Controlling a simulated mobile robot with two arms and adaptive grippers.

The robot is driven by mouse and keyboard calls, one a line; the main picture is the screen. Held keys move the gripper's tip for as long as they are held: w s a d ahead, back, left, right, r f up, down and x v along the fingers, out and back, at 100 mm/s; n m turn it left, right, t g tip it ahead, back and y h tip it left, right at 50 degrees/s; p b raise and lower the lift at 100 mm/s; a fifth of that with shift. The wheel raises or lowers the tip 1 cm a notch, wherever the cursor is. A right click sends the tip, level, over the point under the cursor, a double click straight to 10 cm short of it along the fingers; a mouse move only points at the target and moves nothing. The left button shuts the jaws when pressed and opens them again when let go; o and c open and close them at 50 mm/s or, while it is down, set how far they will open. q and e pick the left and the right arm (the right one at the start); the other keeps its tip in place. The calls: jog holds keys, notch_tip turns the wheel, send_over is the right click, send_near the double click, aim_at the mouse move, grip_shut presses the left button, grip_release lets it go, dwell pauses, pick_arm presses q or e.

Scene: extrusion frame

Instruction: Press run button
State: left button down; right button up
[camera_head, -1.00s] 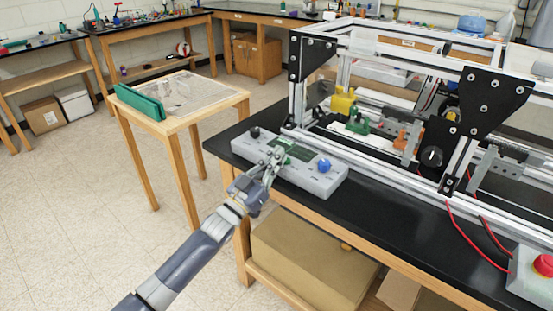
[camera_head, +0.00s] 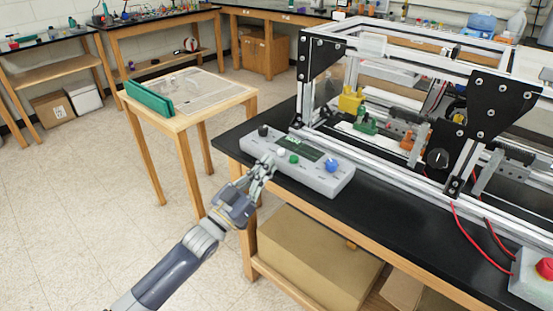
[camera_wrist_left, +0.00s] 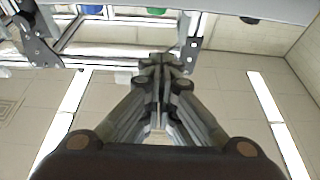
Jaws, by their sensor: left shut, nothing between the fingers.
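The grey control box (camera_head: 312,178) lies on the black bench top, with a small screen on its top face. A green button (camera_head: 293,159) sits near its front edge, with a small white button (camera_head: 281,152) beside it. A black knob (camera_head: 263,130) is at its left end and a blue knob (camera_head: 333,165) at its right. No label is readable as run. My left gripper (camera_head: 266,165) is shut and empty, just in front of the box and apart from the green button. In the left wrist view its fingertips (camera_wrist_left: 160,62) meet below the green button (camera_wrist_left: 155,10).
An aluminium extrusion frame (camera_head: 398,180) with black corner plates stands behind the box. Red wires and a red button (camera_head: 545,268) are at the right. A small wooden table (camera_head: 205,92) with a green object stands left. Open floor lies in front of the bench.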

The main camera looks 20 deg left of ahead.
pick_arm(q)
jog(key=shift+v, duration=1.05)
jog(key=shift+r, duration=0.1)
jog(key=s+a+f+n+g+y, duration=0.1)
jog(key=s+a+f+g+y, duration=0.15)
jog(key=f, duration=1.35)
jog(key=s+a+f+n+g+y, duration=0.2)
jog(key=f+g+y, duration=0.15)
jog(key=f, duration=1.25)
jog(key=s+f+g+y, duration=0.1)
jog(key=s+f+g, duration=0.5)
jog(key=s+f, duration=1.15)
jog(key=s+d+f+g, duration=0.2)
jog(key=s+f, duration=0.3)
jog(key=s, duration=0.4)
jog(key=s+d+f+m+g, duration=0.1)
jog(key=s+f+g, duration=0.2)
jog(key=s, duration=0.7)
jog(key=s+d+f+g, duration=0.2)
jog(key=s+f, duration=0.5)
jog(key=s, duration=0.2)
jog(key=shift+s+d+g+y, duration=0.25)
jog(key=shift+d+g+y, duration=0.05)
jog(key=shift+d, duration=0.05)
